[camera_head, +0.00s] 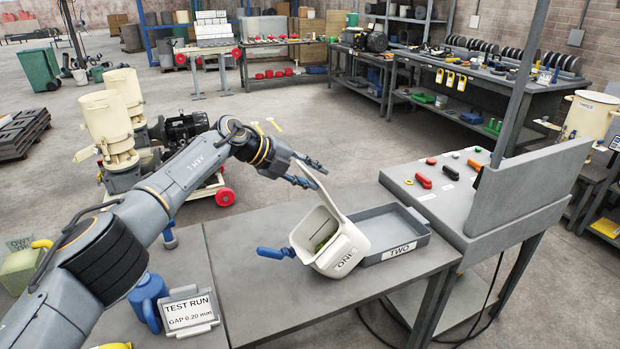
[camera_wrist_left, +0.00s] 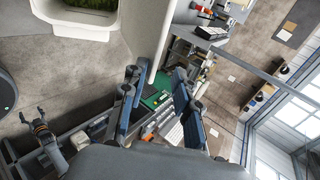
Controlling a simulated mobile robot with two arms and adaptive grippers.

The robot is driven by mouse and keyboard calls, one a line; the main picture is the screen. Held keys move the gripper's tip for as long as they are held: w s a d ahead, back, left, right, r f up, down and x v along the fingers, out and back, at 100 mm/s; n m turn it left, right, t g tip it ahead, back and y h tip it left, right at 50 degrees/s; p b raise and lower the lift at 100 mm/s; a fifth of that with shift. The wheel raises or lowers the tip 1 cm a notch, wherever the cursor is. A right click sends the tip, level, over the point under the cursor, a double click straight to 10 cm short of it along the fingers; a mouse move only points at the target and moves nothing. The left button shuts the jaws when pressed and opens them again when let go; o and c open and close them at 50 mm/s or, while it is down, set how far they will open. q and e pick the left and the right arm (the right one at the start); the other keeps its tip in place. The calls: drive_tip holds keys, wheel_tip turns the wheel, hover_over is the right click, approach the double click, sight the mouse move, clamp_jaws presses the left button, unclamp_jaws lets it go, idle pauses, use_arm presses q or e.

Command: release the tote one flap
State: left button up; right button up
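Tote one (camera_head: 342,258) is a cream bin labelled ONE, standing tilted on the grey bench with green material inside. Its mouth also shows at the top of the left wrist view (camera_wrist_left: 75,24). Its flap (camera_head: 325,190) stands raised. My left gripper (camera_head: 308,172) is at the flap's upper end with its fingers spread. In the left wrist view the flap (camera_wrist_left: 153,30) reaches down beside the left finger, apart from the right finger; whether it touches is unclear. My right gripper (camera_wrist_left: 32,114) appears small at the lower left of that view, its fingers apart and empty.
A grey tray labelled TWO (camera_head: 398,234) stands right of tote one. A blue handle (camera_head: 275,252) sticks out at its left. A TEST RUN sign (camera_head: 189,311) and a blue jug (camera_head: 148,298) stand at the left. A control console (camera_head: 450,190) rises at the right.

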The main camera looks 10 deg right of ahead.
use_arm(q)
drive_tip(key=shift+w+d+r+p, duration=0.1)
drive_tip(key=shift+d+r+p, duration=0.15)
drive_tip(key=shift+r+p, duration=0.65)
drive_tip(key=shift+d+r+p, duration=0.2)
drive_tip(key=shift+r+p, duration=0.25)
drive_tip(key=shift+r, duration=0.85)
drive_tip(key=v, duration=1.2)
drive_tip(key=shift+w+f, duration=0.1)
